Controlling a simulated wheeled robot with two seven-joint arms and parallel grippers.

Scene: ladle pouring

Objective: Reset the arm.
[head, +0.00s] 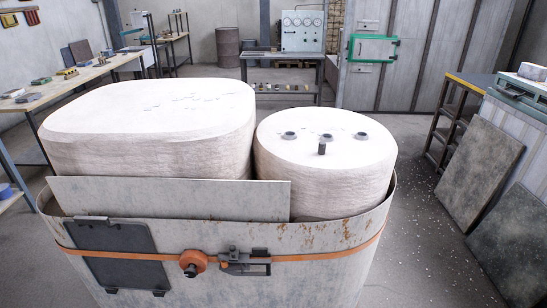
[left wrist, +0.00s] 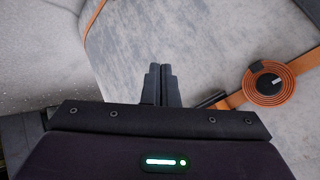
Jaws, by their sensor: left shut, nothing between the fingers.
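My left gripper (left wrist: 162,84) shows in the left wrist view. Its two dark fingers are together and hold nothing. It is in front of the grey metal wall of the large container (left wrist: 205,50), left of a coiled orange strap (left wrist: 273,86). In the head view, the container (head: 320,240) fills the lower middle, with an orange strap (head: 325,256) around it and a dark latch (head: 245,262) on its front. Neither arm shows in the head view, and my right gripper is in no view. No ladle can be made out.
Two pale blocks, a wide one (head: 150,115) and a round one (head: 325,150), rise above the container's rim. Workbenches (head: 70,80) stand at the left. A dark shelf (head: 460,110) and leaning panels (head: 485,170) stand at the right. The floor (head: 420,220) between container and panels is mostly clear.

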